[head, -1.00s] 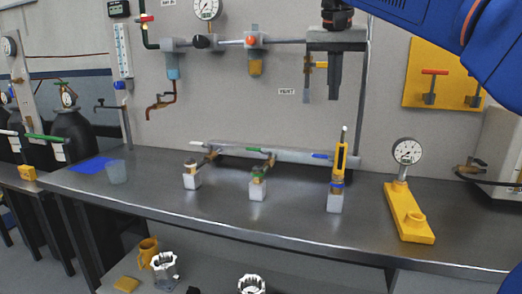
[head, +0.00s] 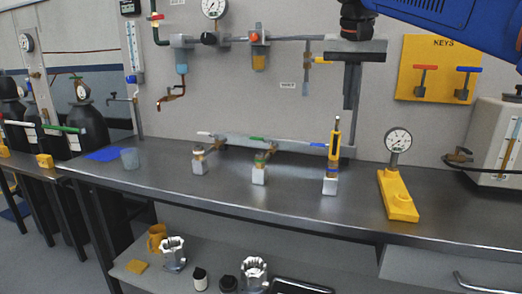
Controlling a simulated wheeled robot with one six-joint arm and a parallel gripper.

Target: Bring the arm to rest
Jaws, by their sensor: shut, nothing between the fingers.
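My gripper (head: 350,103) hangs at the upper right of the head view, pointing down. It is shut and empty. It is in the air in front of the grey wall, above the steel bench (head: 290,205), touching nothing that I can see. My blue arm runs from the gripper to the top right corner, and part of it is out of the picture.
Three white valve blocks, the right one (head: 330,186) with a yellow tool (head: 334,146) upright on it, stand on the bench. Metal housings (head: 173,254) lie below. The bench front is clear.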

